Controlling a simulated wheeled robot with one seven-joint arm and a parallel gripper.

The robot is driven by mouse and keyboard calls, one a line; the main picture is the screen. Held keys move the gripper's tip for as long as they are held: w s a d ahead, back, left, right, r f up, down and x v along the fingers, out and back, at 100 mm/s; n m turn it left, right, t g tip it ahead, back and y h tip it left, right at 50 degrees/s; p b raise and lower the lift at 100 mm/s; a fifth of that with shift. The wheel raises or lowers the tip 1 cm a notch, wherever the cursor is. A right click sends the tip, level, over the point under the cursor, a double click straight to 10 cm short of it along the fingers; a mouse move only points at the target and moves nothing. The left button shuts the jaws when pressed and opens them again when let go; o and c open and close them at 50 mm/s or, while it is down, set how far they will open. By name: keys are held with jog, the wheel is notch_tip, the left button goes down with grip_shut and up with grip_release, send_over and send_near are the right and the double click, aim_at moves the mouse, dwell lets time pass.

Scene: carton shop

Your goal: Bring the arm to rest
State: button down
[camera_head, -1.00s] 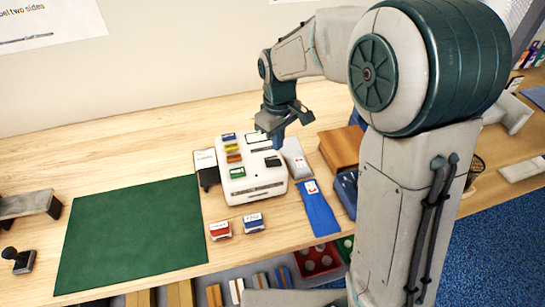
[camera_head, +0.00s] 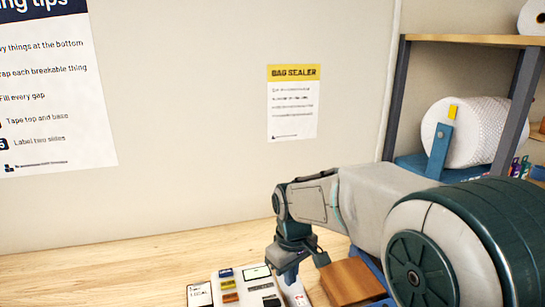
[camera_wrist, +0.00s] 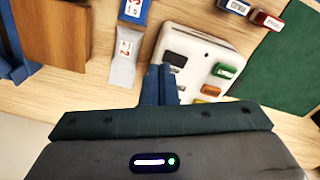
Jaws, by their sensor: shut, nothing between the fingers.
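My gripper (camera_head: 289,272) hangs from my arm over the wooden table, pointing down, near the white machine (camera_head: 232,292) with coloured buttons. In the wrist view my gripper (camera_wrist: 159,86) has its blue fingers together with nothing between them. Its tips overlap the near edge of the white machine (camera_wrist: 196,44) in that view; I cannot tell whether they touch it. My arm is bent and reaches in from the right. The lower part of the machine is cut off in the head view.
A brown wooden block (camera_head: 350,281) stands right of my gripper and also shows in the wrist view (camera_wrist: 52,30). A green mat (camera_wrist: 291,70) lies beyond. A shelf (camera_head: 455,38) holds a white roll (camera_head: 487,133).

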jog(key=s+d+r+m+t, duration=0.1)
jog(key=s+d+m, duration=0.3)
jog(key=s, duration=0.4)
jog(key=s+d+r+m+t, duration=0.2)
jog(key=s+d+m, duration=0.1)
jog(key=s+d, duration=0.4)
jog(key=shift+s+r+m+b, duration=0.3)
jog(key=shift+s+r+m, duration=0.1)
jog(key=shift+s, duration=0.5)
